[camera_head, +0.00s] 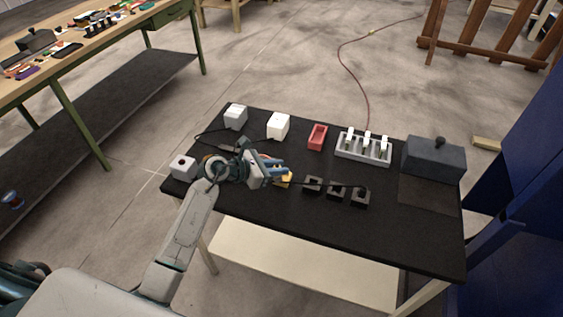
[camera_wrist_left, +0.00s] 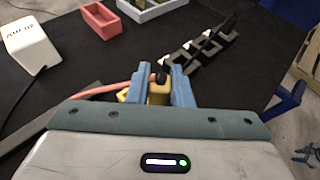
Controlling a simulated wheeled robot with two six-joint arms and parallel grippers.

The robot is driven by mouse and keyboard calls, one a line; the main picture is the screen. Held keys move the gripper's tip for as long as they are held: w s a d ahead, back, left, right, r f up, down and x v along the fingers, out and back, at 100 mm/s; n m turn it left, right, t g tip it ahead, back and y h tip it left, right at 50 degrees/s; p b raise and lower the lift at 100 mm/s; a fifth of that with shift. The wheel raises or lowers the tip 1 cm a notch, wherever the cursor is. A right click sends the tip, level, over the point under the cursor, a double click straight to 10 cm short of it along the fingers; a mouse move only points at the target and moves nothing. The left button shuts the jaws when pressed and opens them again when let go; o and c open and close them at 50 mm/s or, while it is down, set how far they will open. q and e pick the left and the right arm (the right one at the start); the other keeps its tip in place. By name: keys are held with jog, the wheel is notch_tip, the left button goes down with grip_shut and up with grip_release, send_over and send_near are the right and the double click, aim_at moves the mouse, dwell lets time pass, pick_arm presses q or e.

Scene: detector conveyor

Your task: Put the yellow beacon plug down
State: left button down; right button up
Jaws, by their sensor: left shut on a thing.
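The yellow beacon plug (camera_wrist_left: 158,94) is between the blue fingers of my left gripper (camera_wrist_left: 160,88) in the left wrist view. A reddish cord runs from its left side. In the head view the yellow plug (camera_head: 284,182) shows just below the fingers of my left gripper (camera_head: 280,171), over the black table (camera_head: 250,208). The gripper is shut on the plug. I cannot tell whether the plug touches the table. Several black sockets (camera_head: 337,191) stand to its right, and they also show in the left wrist view (camera_wrist_left: 205,48). My right gripper is not in view.
White boxes (camera_head: 278,126) stand at the back left and a small white block (camera_head: 183,167) at the left edge. A red bin (camera_head: 317,137), a grey rack (camera_head: 362,149) and a dark grey box (camera_head: 434,158) stand along the back. The front right table is clear.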

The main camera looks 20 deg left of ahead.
pick_arm(q)
jog(key=w, duration=0.4)
jog(key=shift+d+f+p, duration=0.1)
jog(key=shift+d+p, duration=0.05)
jog(key=shift+p, duration=0.25)
notch_tip(320, 180, down, 3)
jog(key=shift+f+p, duration=0.1)
jog(key=shift+p, duration=0.6)
jog(key=shift+f, duration=0.2)
jog(key=shift+f+b, duration=0.25)
jog(key=shift+b, duration=0.05)
jog(key=c, duration=1.3)
grip_release()
jog(key=shift+r, duration=0.1)
